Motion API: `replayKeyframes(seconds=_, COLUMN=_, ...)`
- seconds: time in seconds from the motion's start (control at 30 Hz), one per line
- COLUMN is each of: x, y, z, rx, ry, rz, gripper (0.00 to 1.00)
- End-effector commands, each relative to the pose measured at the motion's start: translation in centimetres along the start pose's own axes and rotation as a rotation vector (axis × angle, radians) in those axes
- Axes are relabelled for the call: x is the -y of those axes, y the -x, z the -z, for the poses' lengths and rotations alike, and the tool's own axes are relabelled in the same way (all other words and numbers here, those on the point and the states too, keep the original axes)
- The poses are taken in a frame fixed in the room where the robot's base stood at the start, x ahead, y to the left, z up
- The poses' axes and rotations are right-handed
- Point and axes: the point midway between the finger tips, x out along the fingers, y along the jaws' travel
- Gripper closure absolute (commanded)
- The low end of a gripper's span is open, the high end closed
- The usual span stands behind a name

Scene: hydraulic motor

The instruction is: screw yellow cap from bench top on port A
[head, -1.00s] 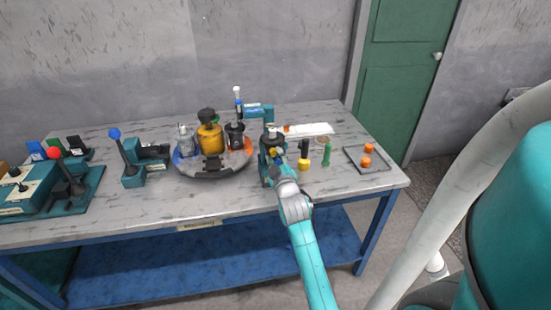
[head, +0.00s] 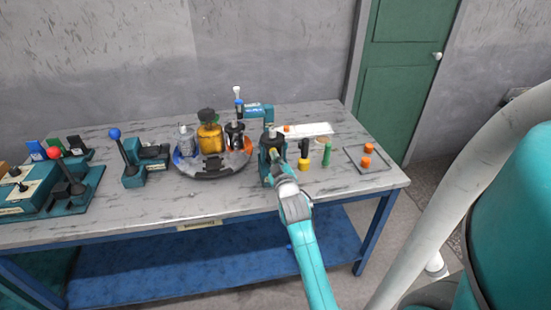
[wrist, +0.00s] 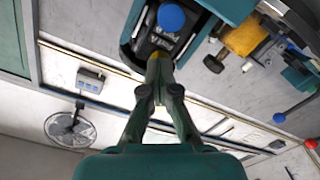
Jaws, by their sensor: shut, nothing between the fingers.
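The motor (wrist: 163,42) is a dark body in a teal holder (wrist: 229,10), with a round blue cap (wrist: 171,17) on its face. My gripper (wrist: 160,62) is shut and empty, its fingertips together close to the motor's face. A small yellow patch, likely the yellow cap (wrist: 155,53), shows just beyond the fingertips. The fingers partly hide it, so I cannot tell how it sits on the port. In the head view the holder (head: 265,158) stands near the bench's front edge, with my gripper (head: 279,172) at its front. Port markings are not readable.
Right of the holder stand a black-and-yellow item (head: 304,164) and a green one (head: 327,155). A tray (head: 378,167) with orange caps lies farther right. A round carousel (head: 211,171) with several parts and a blue-knobbed lever (head: 126,160) stand left. The bench's front right is clear.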

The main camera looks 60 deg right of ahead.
Motion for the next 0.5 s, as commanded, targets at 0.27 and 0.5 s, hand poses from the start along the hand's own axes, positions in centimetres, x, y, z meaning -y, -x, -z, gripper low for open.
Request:
replayKeyframes(seconds=0.27, x=-0.07, y=-0.15, z=0.04, rx=-0.001, ry=-0.263, rz=-0.001, gripper=1.0)
replayKeyframes(seconds=0.5, x=-0.08, y=-0.16, z=0.05, rx=-0.001, ry=-0.294, rz=-0.001, gripper=1.0)
